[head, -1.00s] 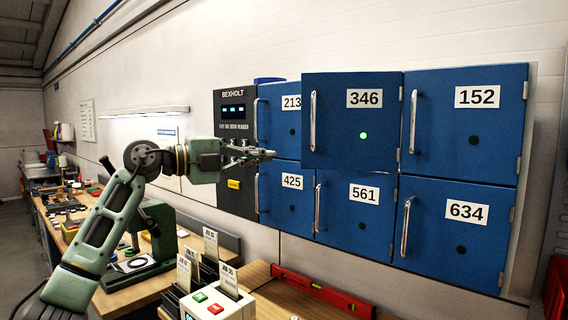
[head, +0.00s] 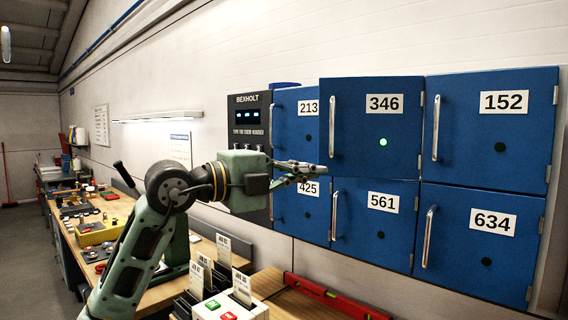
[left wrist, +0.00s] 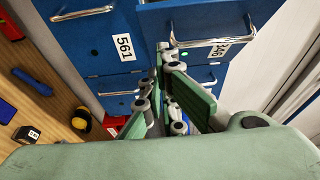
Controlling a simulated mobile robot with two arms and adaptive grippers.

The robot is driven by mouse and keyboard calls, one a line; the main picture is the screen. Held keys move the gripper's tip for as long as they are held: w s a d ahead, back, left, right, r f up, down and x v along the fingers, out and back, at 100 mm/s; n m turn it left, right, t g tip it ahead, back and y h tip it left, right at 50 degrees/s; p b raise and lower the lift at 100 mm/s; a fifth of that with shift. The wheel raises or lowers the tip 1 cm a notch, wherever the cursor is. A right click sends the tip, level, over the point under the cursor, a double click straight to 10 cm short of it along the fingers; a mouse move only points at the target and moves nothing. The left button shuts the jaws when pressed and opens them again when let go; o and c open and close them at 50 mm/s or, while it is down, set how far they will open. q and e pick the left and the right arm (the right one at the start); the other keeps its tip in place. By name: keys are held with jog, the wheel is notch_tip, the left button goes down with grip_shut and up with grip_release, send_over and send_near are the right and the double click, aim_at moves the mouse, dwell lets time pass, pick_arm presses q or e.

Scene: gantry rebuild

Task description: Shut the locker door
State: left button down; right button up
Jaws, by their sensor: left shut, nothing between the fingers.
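The locker door numbered 346 (head: 365,150) is blue and stands ajar, its left, handle side forward of the neighbouring doors. Its hinges are on the right, and a green light glows on it. It also shows in the left wrist view (left wrist: 185,20), with its metal handle (left wrist: 215,43) near the fingers. My left gripper (head: 322,168) is shut and empty at the door's lower left corner. Whether the fingertips touch the door I cannot tell. The compartment inside is hidden. My right gripper is in neither current view.
Doors 213 (head: 294,125), 152 (head: 490,150), 561 (head: 375,235) and 634 (head: 480,260) are flush and closed. Below stand a workbench with a red level (head: 330,299) and a white box with green and red buttons (head: 235,309). A dark keypad panel (head: 250,135) is left of the lockers.

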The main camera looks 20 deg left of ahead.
pick_arm(q)
jog(key=w+d+p, duration=0.1)
jog(key=w+p, duration=0.2)
jog(key=w, duration=0.3)
jog(key=shift+w, duration=0.2)
jog(key=shift+d, duration=0.1)
